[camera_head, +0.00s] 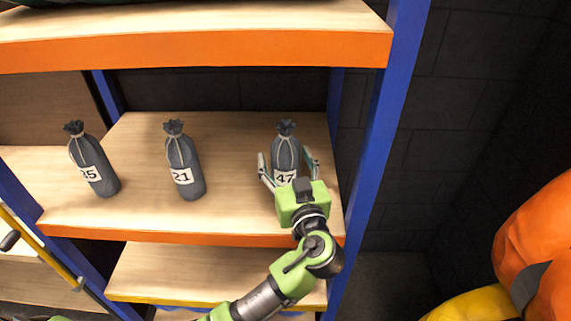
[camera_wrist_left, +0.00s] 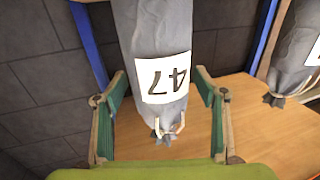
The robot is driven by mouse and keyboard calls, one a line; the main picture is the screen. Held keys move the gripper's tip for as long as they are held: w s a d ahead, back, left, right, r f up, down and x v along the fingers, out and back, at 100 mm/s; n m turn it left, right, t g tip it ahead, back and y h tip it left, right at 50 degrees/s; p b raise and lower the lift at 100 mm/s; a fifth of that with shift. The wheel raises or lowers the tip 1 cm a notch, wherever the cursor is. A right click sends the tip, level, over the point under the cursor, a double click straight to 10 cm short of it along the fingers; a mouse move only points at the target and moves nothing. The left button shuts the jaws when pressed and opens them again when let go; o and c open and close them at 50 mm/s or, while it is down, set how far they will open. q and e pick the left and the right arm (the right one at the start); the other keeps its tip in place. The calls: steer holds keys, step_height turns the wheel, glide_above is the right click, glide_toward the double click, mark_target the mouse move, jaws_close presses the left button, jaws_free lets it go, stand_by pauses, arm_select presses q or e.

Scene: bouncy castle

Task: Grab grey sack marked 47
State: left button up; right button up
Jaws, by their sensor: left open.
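The grey sack marked 47 (camera_head: 286,150) stands upright at the right end of the middle shelf in the head view. Its top is tied and its white label faces me. My left gripper (camera_head: 288,168) is open, with one finger on each side of the sack. In the left wrist view the sack (camera_wrist_left: 155,45) appears upside down between the fingers of my left gripper (camera_wrist_left: 160,105). Gaps show between the fingers and the sack. The sack's lower part is hidden behind my gripper in the head view. My right gripper is not in view.
Sacks marked 21 (camera_head: 184,165) and 35 (camera_head: 95,165) stand further left on the same wooden shelf (camera_head: 235,210). A blue upright (camera_head: 380,130) is close on the right. An upper shelf with an orange edge (camera_head: 200,49) lies above. An orange inflatable shape (camera_head: 540,240) is at far right.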

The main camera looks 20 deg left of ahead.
arm_select(q)
steer(key=c, duration=1.6)
steer(key=shift+r, duration=0.15)
steer(key=shift+c, duration=0.7)
